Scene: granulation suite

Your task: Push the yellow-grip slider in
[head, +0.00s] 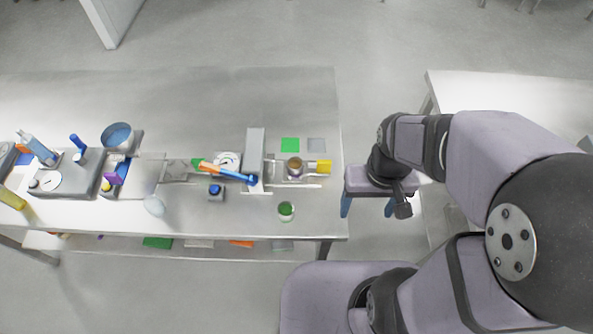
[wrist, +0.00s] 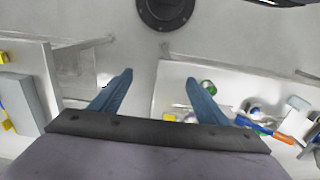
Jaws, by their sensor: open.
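The yellow grip (head: 324,167) of the slider sticks out at the right end of a low grey fixture (head: 255,150), near the table's right edge. A round cup with brown contents (head: 294,167) stands just left of the grip. A yellow patch at the table's edge in the wrist view (wrist: 169,117) looks like the same grip. My gripper (head: 366,210) has blue fingers, spread open and empty. It is beyond the table's right edge, to the right of the grip and not touching it. The fingers also show in the wrist view (wrist: 158,88).
A blue and orange lever (head: 228,172) crosses the fixture. A green-filled cup (head: 286,211) and a blue button box (head: 216,192) stand in front. Green (head: 290,144) and grey squares lie behind. A second table (head: 480,90) stands at the right. Floor lies between the tables.

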